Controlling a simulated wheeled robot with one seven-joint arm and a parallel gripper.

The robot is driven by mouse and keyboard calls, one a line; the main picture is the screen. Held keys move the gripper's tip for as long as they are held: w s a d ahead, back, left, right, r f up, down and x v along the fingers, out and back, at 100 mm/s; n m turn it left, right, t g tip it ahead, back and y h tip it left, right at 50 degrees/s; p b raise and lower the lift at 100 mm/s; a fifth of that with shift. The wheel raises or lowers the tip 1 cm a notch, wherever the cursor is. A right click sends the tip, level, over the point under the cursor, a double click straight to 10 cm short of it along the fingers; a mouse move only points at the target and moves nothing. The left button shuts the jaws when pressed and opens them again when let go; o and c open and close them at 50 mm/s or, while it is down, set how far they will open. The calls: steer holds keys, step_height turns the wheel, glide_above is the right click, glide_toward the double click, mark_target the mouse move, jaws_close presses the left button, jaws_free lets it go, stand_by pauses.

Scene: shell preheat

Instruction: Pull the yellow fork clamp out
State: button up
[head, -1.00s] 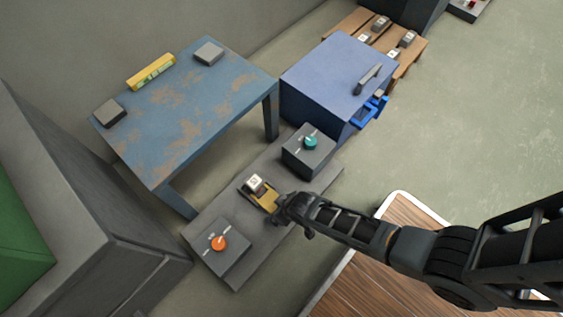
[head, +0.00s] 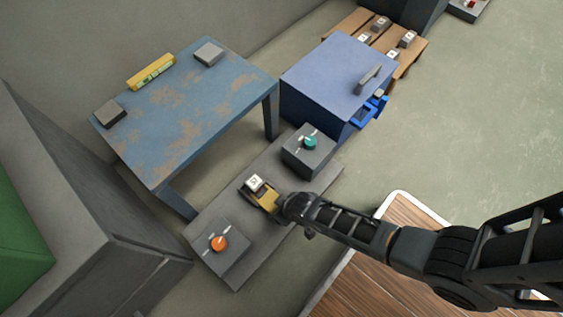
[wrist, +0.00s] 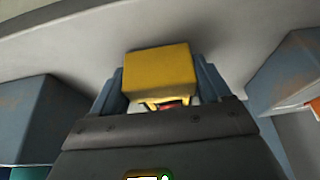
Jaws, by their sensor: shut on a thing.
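The yellow fork clamp (head: 265,201) sits on the grey plate (head: 318,185) on the floor, beside a small block with a white, marked top (head: 255,183). My gripper (head: 277,206) reaches it from the right and hides part of it in the head view. In the wrist view, my gripper's two grey fingers stand on either side of the yellow clamp (wrist: 160,70) and are shut on it. A bit of red and white shows just under the clamp there. I cannot tell how far the clamp sits in the block.
A box with an orange knob (head: 219,243) and a box with a teal knob (head: 309,142) flank the clamp on the plate. A rusty blue table (head: 190,105) and a blue cabinet (head: 325,75) stand behind. Open floor (head: 480,120) lies to the right.

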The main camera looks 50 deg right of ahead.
steer(key=s+p, duration=0.1)
steer(key=s, duration=0.4)
steer(key=shift+p, duration=0.35)
steer(key=shift+s, duration=0.1)
steer(key=o, duration=1.4)
steer(key=shift+r, duration=0.3)
steer(key=shift+p+v, duration=2.2)
steer(key=shift+v, duration=1.35)
steer(key=shift+s, duration=0.15)
